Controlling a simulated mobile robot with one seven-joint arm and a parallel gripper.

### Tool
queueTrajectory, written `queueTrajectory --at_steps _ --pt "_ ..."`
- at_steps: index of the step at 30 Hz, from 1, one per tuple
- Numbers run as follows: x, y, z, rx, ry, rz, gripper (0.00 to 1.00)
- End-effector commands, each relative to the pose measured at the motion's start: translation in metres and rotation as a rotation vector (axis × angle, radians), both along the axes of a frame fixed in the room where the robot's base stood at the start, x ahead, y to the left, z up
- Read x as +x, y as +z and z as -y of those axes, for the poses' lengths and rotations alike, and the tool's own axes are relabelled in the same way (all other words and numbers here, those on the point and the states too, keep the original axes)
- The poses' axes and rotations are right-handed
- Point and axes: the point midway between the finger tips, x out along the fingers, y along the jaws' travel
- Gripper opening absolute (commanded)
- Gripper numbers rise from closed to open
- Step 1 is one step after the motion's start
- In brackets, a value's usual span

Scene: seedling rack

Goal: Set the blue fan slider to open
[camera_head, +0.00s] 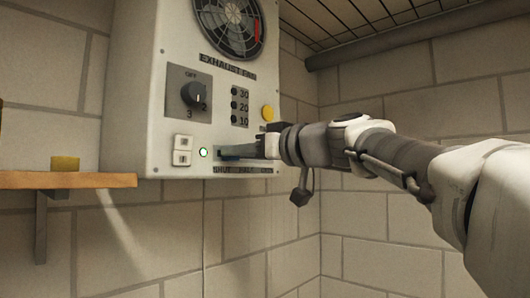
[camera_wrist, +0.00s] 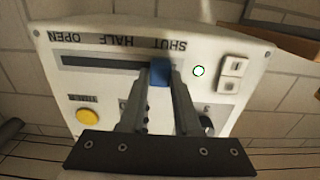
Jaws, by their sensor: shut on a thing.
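The blue fan slider (camera_wrist: 160,72) is a small block in a long dark slot (camera_wrist: 95,64) on the exhaust fan panel. In the wrist view, which is upside down, it sits by the SHUT label (camera_wrist: 168,46), on the side toward HALF (camera_wrist: 120,41). The OPEN label (camera_wrist: 66,37) is at the slot's far end. My gripper (camera_wrist: 160,80) has one finger on each side of the blue slider and is shut on it. In the head view, my gripper (camera_head: 252,149) reaches the panel from the right and hides much of the slot.
The panel also carries a dark rotary knob (camera_head: 194,96), a yellow button (camera_head: 267,112), white rocker switches (camera_head: 182,150) and a lit green lamp (camera_head: 203,153). The fan (camera_head: 229,22) is above. A wooden shelf (camera_head: 60,180) with a small yellowish pot (camera_head: 65,163) is at left.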

Motion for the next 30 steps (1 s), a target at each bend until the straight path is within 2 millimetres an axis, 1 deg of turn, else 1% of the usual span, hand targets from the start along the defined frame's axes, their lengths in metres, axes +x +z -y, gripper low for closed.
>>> queueTrajectory --at_steps 1,9,12,16,21,30 --pt "0.008 -0.001 0.007 0.002 -0.006 0.002 0.00" --pt "0.053 0.001 0.046 0.003 -0.008 0.003 0.00" --pt "0.069 0.002 0.059 0.003 -0.007 0.003 0.00" --pt "0.085 0.003 0.073 0.003 -0.006 0.003 0.00" --pt "0.094 0.003 0.082 0.003 -0.004 0.004 0.00" --pt "0.096 0.003 0.084 0.004 -0.008 0.006 0.00"
